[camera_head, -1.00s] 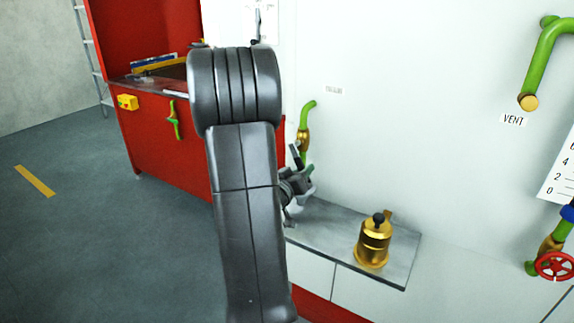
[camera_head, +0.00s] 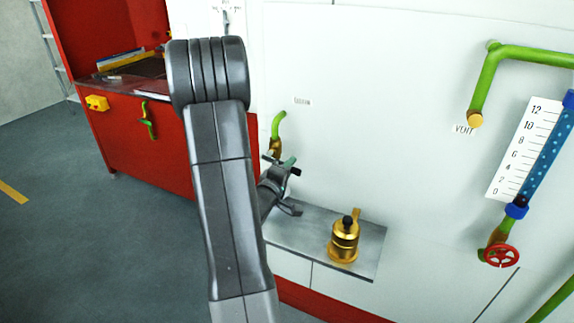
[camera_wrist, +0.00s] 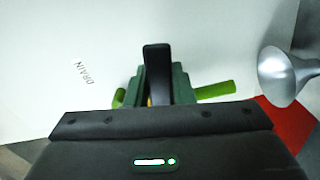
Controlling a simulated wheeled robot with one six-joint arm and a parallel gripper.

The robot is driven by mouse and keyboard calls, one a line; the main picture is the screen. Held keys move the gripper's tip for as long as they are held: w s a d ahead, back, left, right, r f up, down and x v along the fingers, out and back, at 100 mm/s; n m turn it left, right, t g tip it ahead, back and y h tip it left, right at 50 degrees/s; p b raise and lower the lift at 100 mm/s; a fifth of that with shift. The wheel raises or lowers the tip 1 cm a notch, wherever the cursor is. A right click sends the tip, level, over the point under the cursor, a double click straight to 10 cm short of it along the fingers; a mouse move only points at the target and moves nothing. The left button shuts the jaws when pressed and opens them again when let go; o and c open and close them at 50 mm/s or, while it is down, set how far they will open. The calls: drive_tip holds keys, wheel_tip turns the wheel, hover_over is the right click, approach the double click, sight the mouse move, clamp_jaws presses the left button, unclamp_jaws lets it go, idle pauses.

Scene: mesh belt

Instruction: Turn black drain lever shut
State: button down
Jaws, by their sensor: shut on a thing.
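The black drain lever (camera_wrist: 157,62) stands up between the green jaws of my gripper (camera_wrist: 158,84) in the wrist view. The jaws are shut on it. In that picture the lever lies across the line of the green pipe (camera_wrist: 215,91), which shows on both sides of the jaws. The word DRAIN (camera_wrist: 84,71) is on the white wall to the left. In the head view my gripper (camera_head: 282,163) is at the lower part of the green drain pipe (camera_head: 279,123) with its brass fitting (camera_head: 275,145). The gripper hides most of the valve there.
A silver funnel-shaped thing (camera_wrist: 283,76) is close on the right in the wrist view. A brass pot (camera_head: 344,243) stands on the grey shelf (camera_head: 370,257), right of my arm. A red handwheel (camera_head: 501,255) and blue gauge tube (camera_head: 548,150) are farther right.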

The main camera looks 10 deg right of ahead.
drive_tip(key=shift+r+n+p, duration=0.65)
drive_tip(key=shift+n+p, duration=0.05)
drive_tip(key=shift+n, duration=0.2)
drive_tip(key=c, duration=1.2)
unclamp_jaws()
drive_tip(key=shift+c, duration=0.2)
drive_tip(key=shift+s, duration=0.1)
drive_tip(key=b+v, duration=0.2)
drive_tip(key=v, duration=1.1)
drive_tip(key=shift+s+a+b, duration=0.2)
drive_tip(key=shift+s+b, duration=0.1)
